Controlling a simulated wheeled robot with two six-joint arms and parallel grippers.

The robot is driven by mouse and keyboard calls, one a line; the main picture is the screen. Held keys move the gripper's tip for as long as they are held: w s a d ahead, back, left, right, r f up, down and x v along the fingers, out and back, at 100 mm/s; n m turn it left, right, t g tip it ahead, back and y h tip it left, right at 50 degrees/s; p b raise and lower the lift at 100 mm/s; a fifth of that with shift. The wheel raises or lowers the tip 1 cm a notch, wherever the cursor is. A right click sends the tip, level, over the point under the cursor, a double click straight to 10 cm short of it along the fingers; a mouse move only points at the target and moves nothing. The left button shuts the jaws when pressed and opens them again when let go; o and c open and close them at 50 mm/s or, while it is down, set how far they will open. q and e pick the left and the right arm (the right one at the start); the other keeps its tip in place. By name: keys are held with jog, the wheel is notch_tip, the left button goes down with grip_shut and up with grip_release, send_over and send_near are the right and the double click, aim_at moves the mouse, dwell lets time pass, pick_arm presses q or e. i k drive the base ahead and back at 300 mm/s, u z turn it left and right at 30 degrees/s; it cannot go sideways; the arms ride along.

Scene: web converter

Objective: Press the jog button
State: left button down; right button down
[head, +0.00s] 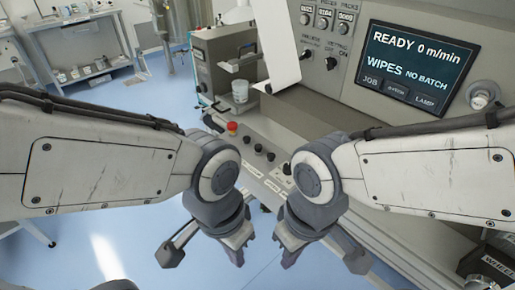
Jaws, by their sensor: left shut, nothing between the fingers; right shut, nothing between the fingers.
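A control strip (222,119) runs along the front of the machine, between my two arms. It carries a red mushroom button (232,127) and several small dark buttons or knobs (258,148) in a row. Their labels are too small to read, so I cannot tell which is the jog button. My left gripper (238,256) points down in front of the strip, shut and empty. My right gripper (287,258) is beside it to the right, also shut and empty. Both appear apart from the buttons. My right arm hides the strip's right part.
The machine's screen (418,65) reads "READY 0 m/min" and "WIPES NO BATCH". Knobs and counters (327,22) sit left of it. A white web (277,45) hangs down near a cup (240,91).

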aim_at(259, 147)
jog(key=u, duration=0.6)
jog(key=k, duration=1.35)
jog(key=u, duration=0.3)
jog(key=i, duration=0.35)
jog(key=z, duration=1)
jog(key=i, duration=1.25)
jog(key=u, duration=0.4)
